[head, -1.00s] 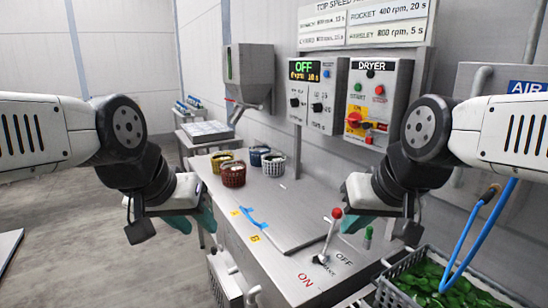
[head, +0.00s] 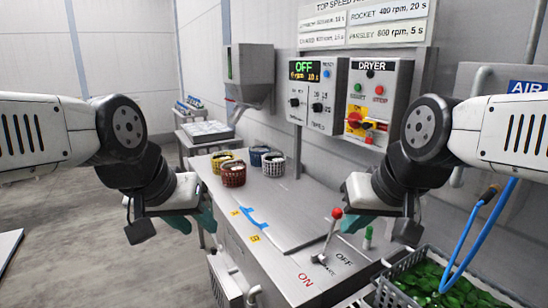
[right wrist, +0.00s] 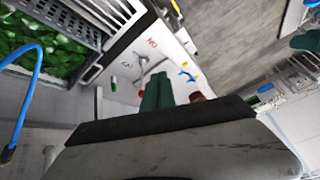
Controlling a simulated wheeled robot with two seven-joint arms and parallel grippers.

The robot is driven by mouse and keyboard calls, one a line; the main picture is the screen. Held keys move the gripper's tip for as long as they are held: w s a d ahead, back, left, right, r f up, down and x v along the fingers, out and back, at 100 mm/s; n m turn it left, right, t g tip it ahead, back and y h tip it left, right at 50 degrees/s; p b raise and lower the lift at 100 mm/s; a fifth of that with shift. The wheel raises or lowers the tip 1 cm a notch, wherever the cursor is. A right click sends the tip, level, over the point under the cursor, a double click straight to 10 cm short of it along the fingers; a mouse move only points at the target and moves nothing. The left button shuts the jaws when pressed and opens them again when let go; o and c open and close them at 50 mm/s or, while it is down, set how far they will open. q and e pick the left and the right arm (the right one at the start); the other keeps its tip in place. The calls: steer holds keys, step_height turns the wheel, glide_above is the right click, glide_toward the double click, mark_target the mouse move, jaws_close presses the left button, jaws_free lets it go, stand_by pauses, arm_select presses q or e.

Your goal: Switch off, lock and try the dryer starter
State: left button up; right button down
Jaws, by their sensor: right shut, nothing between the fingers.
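The dryer starter is a grey box (head: 376,88) on the wall at right in the head view, with green and red buttons and a lamp. Low on it a red rotary handle (head: 353,121) sits on a yellow plate. Small red and dark parts show beside the handle; I cannot make out what they are. My left gripper (head: 195,220) hangs left of the bench, well away from the box; its fingers are too unclear to judge. My right gripper (head: 354,223) is below the box, apart from it. In the right wrist view its green fingers (right wrist: 157,92) are together and empty.
The steel bench (head: 290,215) carries several small baskets (head: 233,175) and a red-knobbed lever (head: 335,213) by ON/OFF marks. A control panel (head: 318,97) reading OFF is left of the starter.

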mark_target(358, 88)
stand_by(0.8)
steer(key=w+d+r+m+t+h, duration=0.1)
steer(key=w+r, duration=0.5)
steer(key=w, duration=0.8)
steer(key=w+d+r+m+t+h, duration=0.1)
steer(key=w+r, duration=0.6)
steer(key=w, duration=0.7)
steer(key=w+d+r+m+t+h, duration=0.1)
steer(key=w+r+m+t+h, duration=0.2)
steer(key=w+r, duration=0.4)
steer(key=w+m+h, duration=0.1)
steer(key=w+m, duration=0.1)
steer(key=w, duration=0.5)
steer(key=shift+m+h, duration=0.3)
steer(key=shift+h, duration=0.1)
steer(key=shift+w, duration=0.1)
steer(key=shift+w+d, duration=0.75)
steer(key=shift+d, duration=0.55)
steer(key=shift+w+d, duration=0.7)
steer(key=shift+d, duration=0.55)
steer(key=shift+w+d, duration=0.75)
steer(key=shift+d, duration=0.55)
steer(key=shift+d, duration=0.1)
steer(key=shift+w+d, duration=0.2)
steer(key=shift+d, duration=0.05)
